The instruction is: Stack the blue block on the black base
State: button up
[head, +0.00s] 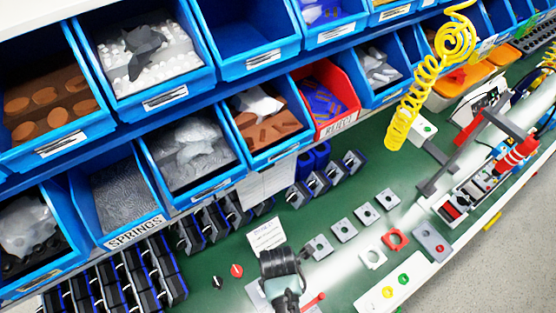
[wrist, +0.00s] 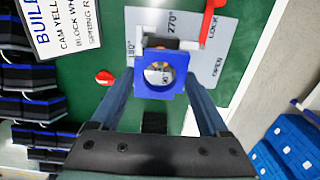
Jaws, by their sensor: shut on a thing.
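The blue block (wrist: 144,86) is a square piece with a round hole. In the wrist view it sits between the fingers of my gripper (wrist: 160,78), which is shut on it. It is over a grey plate (wrist: 203,68) marked with degrees, LOCK and OPEN. Through the hole I see pale and orange-brown parts, and a whitish piece shows behind the block. I cannot tell whether the block touches anything. In the head view my gripper (head: 284,291) is at the bottom, with the block hidden.
A red lever (wrist: 208,18) stands at the plate's right side. A small red piece (wrist: 105,77) lies left on the green mat (head: 205,262). An instruction card (head: 267,234) is behind. Several square plates (head: 344,229) lie to the right. Blue bins (head: 192,155) line the back.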

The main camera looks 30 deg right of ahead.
jog(key=shift+f, duration=0.15)
jog(key=shift+f+b, duration=1.25)
jog(key=shift+f, duration=0.4)
jog(key=o, duration=1.2)
notch_tip(320, 180, up, 13)
jog(key=shift+b, duration=0.3)
